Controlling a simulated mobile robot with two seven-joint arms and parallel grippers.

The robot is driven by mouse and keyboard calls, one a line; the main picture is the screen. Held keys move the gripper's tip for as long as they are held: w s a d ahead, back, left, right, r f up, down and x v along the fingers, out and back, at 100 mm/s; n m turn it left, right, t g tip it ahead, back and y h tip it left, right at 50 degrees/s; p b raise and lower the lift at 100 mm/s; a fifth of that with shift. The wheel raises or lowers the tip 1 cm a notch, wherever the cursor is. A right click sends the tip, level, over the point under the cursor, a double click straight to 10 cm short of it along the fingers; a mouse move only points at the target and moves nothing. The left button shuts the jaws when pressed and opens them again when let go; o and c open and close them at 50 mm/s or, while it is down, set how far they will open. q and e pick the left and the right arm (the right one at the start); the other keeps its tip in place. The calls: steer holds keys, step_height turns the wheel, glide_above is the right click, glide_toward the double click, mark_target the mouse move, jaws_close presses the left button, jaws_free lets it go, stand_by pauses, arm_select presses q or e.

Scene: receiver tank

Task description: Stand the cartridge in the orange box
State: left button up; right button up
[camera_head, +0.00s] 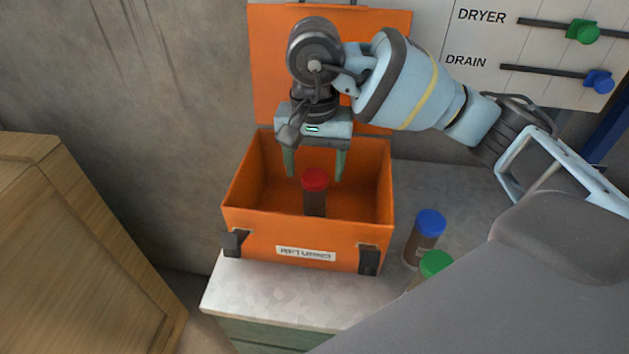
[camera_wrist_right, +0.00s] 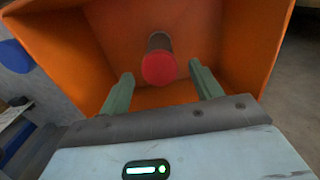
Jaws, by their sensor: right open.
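The orange box (camera_head: 258,232) stands open on a metal-topped cabinet, its lid raised behind it. A dark cartridge with a red cap (camera_head: 315,181) stands upright inside the box. Its lower end is hidden by the front wall. My right gripper (camera_head: 315,176) is open, pointing down into the box, with a finger to each side of the red cap. In the right wrist view the red-capped cartridge (camera_wrist_right: 158,66) lies beyond the open fingertips (camera_wrist_right: 160,78), with clear gaps on both sides. My left gripper is not in view.
A blue-capped cartridge (camera_head: 425,236) and a green-capped one (camera_head: 435,265) stand right of the box on the cabinet top (camera_head: 270,287). A wooden crate (camera_head: 75,245) is at the left. A panel with DRYER and DRAIN sliders (camera_head: 550,50) is behind.

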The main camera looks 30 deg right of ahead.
step_height(320, 180, up, 6)
steer(key=shift+r, duration=0.2)
steer(key=shift+d, duration=0.15)
